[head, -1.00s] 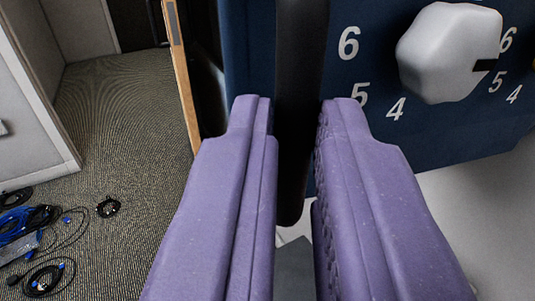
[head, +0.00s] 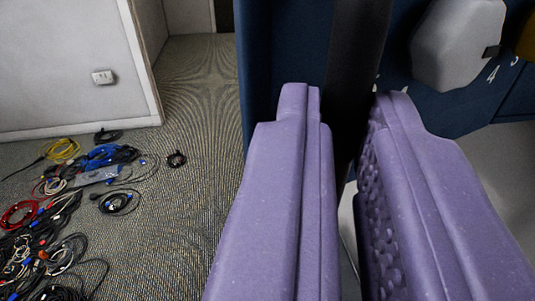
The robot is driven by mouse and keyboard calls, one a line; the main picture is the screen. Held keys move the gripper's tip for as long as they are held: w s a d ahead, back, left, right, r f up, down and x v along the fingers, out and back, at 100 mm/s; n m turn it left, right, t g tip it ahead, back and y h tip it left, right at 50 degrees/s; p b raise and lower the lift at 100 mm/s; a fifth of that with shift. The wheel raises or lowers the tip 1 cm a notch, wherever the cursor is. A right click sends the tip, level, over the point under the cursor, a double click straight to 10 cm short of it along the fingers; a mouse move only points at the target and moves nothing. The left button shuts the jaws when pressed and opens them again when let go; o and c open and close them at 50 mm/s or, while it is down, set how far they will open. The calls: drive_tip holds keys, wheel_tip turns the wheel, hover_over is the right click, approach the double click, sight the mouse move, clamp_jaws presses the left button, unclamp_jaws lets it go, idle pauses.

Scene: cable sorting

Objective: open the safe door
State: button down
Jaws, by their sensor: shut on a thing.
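The dark blue safe door (head: 285,50) fills the upper right of the head view. A black upright bar handle (head: 357,65) runs down its face. My gripper (head: 346,94) has its two purple fingers on either side of this handle and is shut on it. A grey faceted dial knob (head: 458,42) sits on the door to the right of the handle. The numbers near it are mostly cut off or hidden. Another blue surface shows at the far right edge; I cannot tell how wide the door stands open. The fingers hide the lower handle.
A pale wall (head: 70,60) with a socket (head: 103,77) stands at upper left. Carpet (head: 195,110) between wall and safe is clear.

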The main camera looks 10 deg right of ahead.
drive_tip(key=shift+s+d+r, duration=0.2)
drive_tip(key=shift+d, duration=0.25)
drive_tip(key=shift+s+d+r, duration=0.15)
drive_tip(key=shift+d, duration=0.25)
drive_tip(key=c, duration=1.4)
unclamp_jaws()
drive_tip(key=shift+d, duration=0.15)
drive_tip(key=shift+o, duration=1.4)
drive_tip(key=shift+d+f+h, duration=0.2)
drive_tip(key=shift+d+h, duration=0.1)
drive_tip(key=shift+d, duration=0.15)
drive_tip(key=shift+w+a+f, duration=0.1)
drive_tip(key=shift+a+f, duration=0.05)
drive_tip(key=shift+a, duration=0.05)
drive_tip(key=shift+a, duration=0.1)
drive_tip(key=p+v, duration=0.1)
drive_tip(key=v, duration=0.6)
drive_tip(key=shift+s, duration=0.35)
